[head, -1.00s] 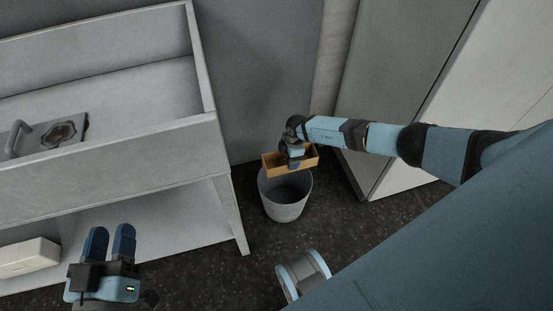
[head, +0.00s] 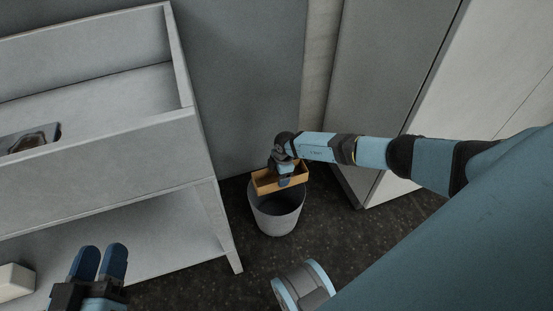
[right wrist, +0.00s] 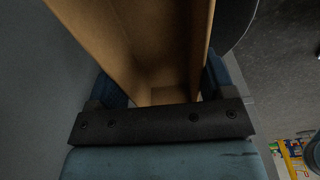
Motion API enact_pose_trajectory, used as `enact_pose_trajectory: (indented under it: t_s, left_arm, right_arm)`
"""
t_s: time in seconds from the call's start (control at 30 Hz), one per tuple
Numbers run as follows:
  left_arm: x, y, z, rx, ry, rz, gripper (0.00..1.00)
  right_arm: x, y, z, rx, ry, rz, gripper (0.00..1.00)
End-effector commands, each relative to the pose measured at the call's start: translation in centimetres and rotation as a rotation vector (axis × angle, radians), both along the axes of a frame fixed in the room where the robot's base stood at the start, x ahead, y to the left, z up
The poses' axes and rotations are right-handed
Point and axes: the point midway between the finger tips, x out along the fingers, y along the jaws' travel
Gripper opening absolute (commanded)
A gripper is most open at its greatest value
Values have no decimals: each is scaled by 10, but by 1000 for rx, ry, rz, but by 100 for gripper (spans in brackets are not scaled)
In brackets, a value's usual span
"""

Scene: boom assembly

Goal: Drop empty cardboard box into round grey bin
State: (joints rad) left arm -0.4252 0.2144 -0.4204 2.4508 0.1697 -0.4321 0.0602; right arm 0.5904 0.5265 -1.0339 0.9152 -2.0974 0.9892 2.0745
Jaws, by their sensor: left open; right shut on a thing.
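The cardboard box (head: 265,186) is small, brown and open-topped, and its inside looks empty. My right gripper (head: 284,178) is shut on it and holds it above the round grey bin (head: 276,222), over the bin's far rim. In the right wrist view the box (right wrist: 150,40) fills the space between the fingers, and part of a round dark rim shows behind it. The bin stands upright on the floor and the box hides part of its opening. My left gripper (head: 99,262) is open and empty at the lower left, far from the bin.
A grey bench (head: 90,170) with a raised tray top and a lower shelf stands left of the bin. A white box (head: 14,281) lies on its shelf. A tall grey cabinet (head: 375,80) stands behind at right. Dark floor around the bin is clear.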

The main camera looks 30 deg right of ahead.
Motion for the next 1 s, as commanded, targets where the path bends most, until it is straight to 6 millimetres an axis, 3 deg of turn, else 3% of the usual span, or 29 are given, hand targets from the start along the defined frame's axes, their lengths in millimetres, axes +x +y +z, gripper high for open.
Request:
enact_pose_trajectory:
  t_s: [0.13,0.17,0.27,0.5,0.63,1.0]
  left_arm:
    - [0,0,0,0,0,0,43]
    - [0,0,0,0,0,0,43]
    - [0,0,0,0,-1,0,43]
    - [0,0,1,-1,-2,0,43]
    - [0,1,11,-9,-19,7,43]
    - [-4,6,72,-97,-185,62,43]
  right_arm:
    - [0,0,1,0,0,0,53]
    - [0,0,1,0,0,0,78]
    - [0,0,0,0,0,0,100]
    - [0,0,2,0,0,0,100]
    - [0,-1,14,1,-1,1,100]
    - [-3,-11,94,0,-1,2,100]
